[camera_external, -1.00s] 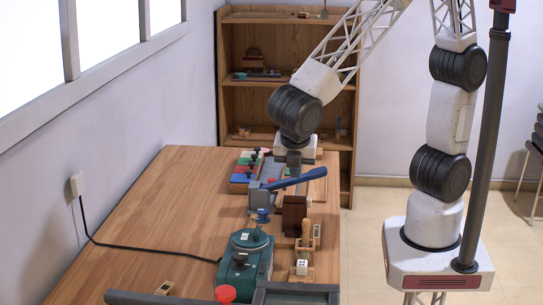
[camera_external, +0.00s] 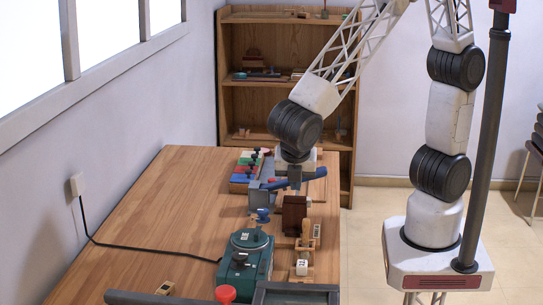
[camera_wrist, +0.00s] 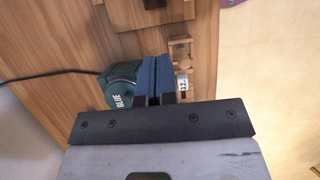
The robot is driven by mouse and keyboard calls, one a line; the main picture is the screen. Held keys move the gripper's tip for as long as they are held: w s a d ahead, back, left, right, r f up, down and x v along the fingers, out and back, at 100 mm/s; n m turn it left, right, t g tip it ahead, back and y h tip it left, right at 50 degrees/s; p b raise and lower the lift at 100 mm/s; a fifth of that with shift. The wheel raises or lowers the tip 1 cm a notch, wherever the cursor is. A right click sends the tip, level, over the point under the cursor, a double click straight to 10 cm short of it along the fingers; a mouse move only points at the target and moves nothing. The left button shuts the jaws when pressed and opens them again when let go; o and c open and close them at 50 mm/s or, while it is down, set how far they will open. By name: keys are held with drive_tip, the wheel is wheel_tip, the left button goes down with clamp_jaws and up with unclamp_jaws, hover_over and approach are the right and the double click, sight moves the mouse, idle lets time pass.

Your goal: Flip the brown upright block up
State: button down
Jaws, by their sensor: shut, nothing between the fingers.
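The brown upright block (camera_external: 294,214) stands on the right side of the wooden table in the external view, behind the green machine. My gripper (camera_external: 295,186) is above and slightly behind it in that view. Contact between them cannot be made out. In the wrist view my gripper's fingers (camera_wrist: 157,78) are together, with nothing visibly held.
A green machine (camera_external: 245,258), also in the wrist view (camera_wrist: 120,85), stands in front. A small wooden stand (camera_external: 304,243) and a white counter (camera_external: 302,267) are near the right edge.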

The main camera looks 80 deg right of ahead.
sight(298, 197)
drive_tip(key=x, duration=0.5)
drive_tip(key=d+x, duration=0.1)
drive_tip(key=x, duration=0.2)
drive_tip(key=shift+d+r, duration=0.1)
drive_tip(key=shift+r, duration=0.2)
drive_tip(key=shift+d, duration=1.3)
drive_tip(key=shift+d, duration=1.2)
drive_tip(key=shift+f, duration=0.1)
